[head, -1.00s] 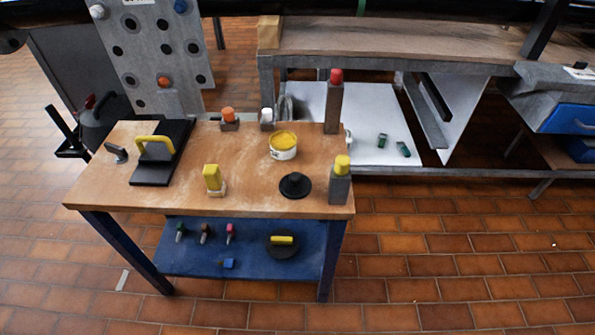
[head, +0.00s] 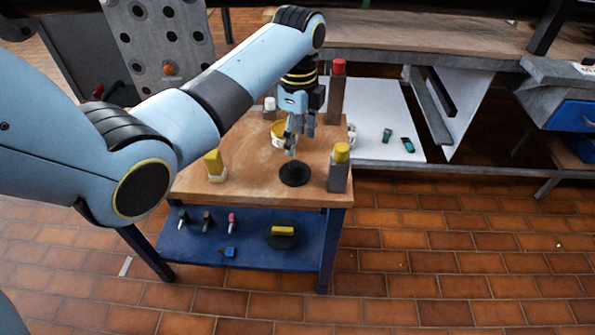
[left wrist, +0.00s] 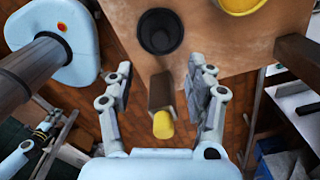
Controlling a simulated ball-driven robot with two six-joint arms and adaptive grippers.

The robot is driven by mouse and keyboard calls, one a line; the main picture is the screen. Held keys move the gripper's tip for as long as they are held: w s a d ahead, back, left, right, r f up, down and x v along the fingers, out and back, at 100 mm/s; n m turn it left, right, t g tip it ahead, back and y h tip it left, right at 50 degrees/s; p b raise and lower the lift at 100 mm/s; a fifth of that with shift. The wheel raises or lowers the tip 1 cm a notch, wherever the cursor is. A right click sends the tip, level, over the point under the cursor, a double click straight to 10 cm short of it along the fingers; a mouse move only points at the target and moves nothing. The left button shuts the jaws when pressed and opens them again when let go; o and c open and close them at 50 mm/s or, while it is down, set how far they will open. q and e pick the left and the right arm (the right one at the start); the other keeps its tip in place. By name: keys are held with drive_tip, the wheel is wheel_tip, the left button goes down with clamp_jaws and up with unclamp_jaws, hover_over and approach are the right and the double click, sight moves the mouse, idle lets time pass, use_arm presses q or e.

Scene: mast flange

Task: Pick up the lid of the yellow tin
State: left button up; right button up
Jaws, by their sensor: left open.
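The tin (head: 278,131), white-sided with a yellow top, stands on the wooden worktable, partly hidden behind my left gripper (head: 291,151). Its yellow top also shows cut off at the upper edge of the left wrist view (left wrist: 240,3). I cannot tell whether this yellow top is a separate lid. A round black piece with a raised middle (head: 294,174) lies nearer the table's front edge, and also in the left wrist view (left wrist: 160,32). My left gripper is open and empty, above the table between tin and black piece. Part of what looks like my right gripper (left wrist: 30,150) shows at the left wrist view's lower left.
A grey block with a yellow top (head: 339,168) stands at the table's right front corner. A tall grey block with a red top (head: 337,93) stands behind it. A small yellow-topped piece (head: 215,165) stands left. A blue shelf (head: 200,240) is below.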

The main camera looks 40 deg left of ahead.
sight(295, 163)
use_arm(q)
wheel_tip(295, 163, down, 4)
drive_tip(key=shift+r+b, duration=0.2)
drive_tip(key=shift+b, duration=0.1)
drive_tip(key=f, duration=0.1)
drive_tip(key=f+b, duration=0.1)
drive_tip(key=f, duration=0.3)
drive_tip(key=shift+a+f, duration=0.1)
drive_tip(key=shift+a, duration=0.3)
use_arm(e)
drive_tip(key=shift+s+f, duration=0.3)
drive_tip(key=shift+f, duration=0.3)
drive_tip(key=shift+s+f, duration=0.25)
drive_tip(key=shift+f, duration=0.35)
use_arm(q)
drive_tip(key=shift+c, duration=0.2)
drive_tip(key=c, duration=1)
